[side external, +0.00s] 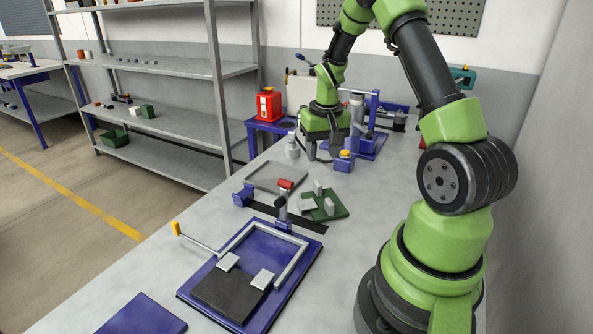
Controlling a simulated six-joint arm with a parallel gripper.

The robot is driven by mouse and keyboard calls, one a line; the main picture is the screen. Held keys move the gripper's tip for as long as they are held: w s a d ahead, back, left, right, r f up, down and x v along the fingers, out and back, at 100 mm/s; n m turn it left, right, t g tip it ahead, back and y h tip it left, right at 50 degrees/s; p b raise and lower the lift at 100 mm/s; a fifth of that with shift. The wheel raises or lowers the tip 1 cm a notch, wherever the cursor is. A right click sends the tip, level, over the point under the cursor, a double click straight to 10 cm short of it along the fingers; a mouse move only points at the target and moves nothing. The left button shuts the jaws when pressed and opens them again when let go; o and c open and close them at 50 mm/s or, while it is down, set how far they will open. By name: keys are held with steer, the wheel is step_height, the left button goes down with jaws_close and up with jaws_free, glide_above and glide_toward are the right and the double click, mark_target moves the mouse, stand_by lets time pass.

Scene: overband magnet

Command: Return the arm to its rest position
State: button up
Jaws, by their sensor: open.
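My green and black arm rises from its base at the right and bends over the bench. My gripper (322,147) points down near the far part of the bench, in front of a blue frame (372,141). Its jaws are open, and I see nothing held between them. A small blue block with a yellow top (344,161) stands just right of and below the gripper. Whether a finger touches it cannot be told at this size.
On the bench (370,209) are a blue fixture with a dark plate (230,292), a red-topped clamp (284,190), a green board with grey blocks (324,206), a grey tray (276,176) and a white bottle (292,146). A red can (268,105) stands behind. Shelves (165,72) are at left.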

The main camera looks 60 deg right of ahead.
steer(key=s+a+r+n+t, duration=0.2)
steer(key=a+r, duration=0.7)
steer(key=s+a+r+n+t, duration=0.1)
steer(key=s+a+r+t, duration=0.1)
steer(key=a+r, duration=0.65)
steer(key=s+a+r+n+t+y, duration=0.1)
steer(key=s+a+n+t+y, duration=0.1)
steer(key=s+a, duration=0.5)
steer(key=shift+s+r+y, duration=0.15)
steer(key=shift+r+y, duration=0.15)
steer(key=shift+y, duration=0.1)
